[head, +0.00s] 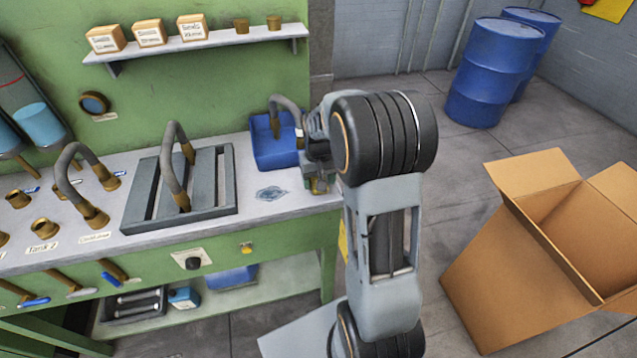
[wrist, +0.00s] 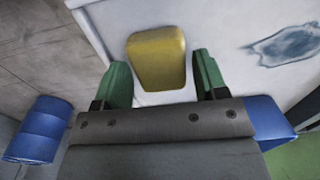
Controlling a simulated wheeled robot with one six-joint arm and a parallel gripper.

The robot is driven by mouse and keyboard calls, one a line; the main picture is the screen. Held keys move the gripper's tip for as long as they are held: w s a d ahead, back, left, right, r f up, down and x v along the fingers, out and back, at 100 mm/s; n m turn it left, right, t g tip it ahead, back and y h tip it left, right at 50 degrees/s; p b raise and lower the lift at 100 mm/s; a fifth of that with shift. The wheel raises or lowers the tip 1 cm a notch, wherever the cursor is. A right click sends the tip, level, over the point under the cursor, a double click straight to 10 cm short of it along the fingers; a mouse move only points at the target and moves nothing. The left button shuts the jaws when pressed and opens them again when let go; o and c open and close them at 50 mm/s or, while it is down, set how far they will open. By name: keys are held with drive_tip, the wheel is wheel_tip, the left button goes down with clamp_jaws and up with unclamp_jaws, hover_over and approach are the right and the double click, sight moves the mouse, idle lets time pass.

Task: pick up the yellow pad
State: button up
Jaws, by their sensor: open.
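The yellow pad (wrist: 157,58) is a rounded block on the pale worktop, close to its edge, in the wrist view. My gripper (wrist: 161,62) is open, with one green finger on each side of the pad. Gaps show between the pad and both fingers, and part of the pad reaches past the fingertips. I cannot tell the height of the fingers above the worktop. In the head view my arm reaches over the right end of the worktop (head: 215,221), and I cannot clearly make out the pad there.
A blue bin (head: 272,150) stands on the worktop beside my wrist, left of it in the head view. A grey slatted tray (head: 228,192) with a hose is further left. An open cardboard box (head: 510,275) and blue drums (head: 487,75) stand on the floor to the right.

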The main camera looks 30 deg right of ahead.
drive_tip(key=shift+f, duration=0.45)
drive_tip(key=shift+c, duration=0.5)
drive_tip(key=c, duration=0.6)
drive_tip(key=shift+r, duration=0.5)
wheel_tip(320, 180, up, 2)
drive_tip(key=shift+r, duration=0.2)
drive_tip(key=a+r, duration=0.3)
drive_tip(key=a, duration=0.1)
drive_tip(key=s+a+r+b, duration=0.1)
drive_tip(key=a+r, duration=0.2)
drive_tip(key=a, duration=0.2)
drive_tip(key=s+a+r+b, duration=0.1)
drive_tip(key=a+r, duration=0.2)
drive_tip(key=a, duration=0.2)
drive_tip(key=shift+s+r, duration=0.25)
drive_tip(key=shift+r, duration=0.1)
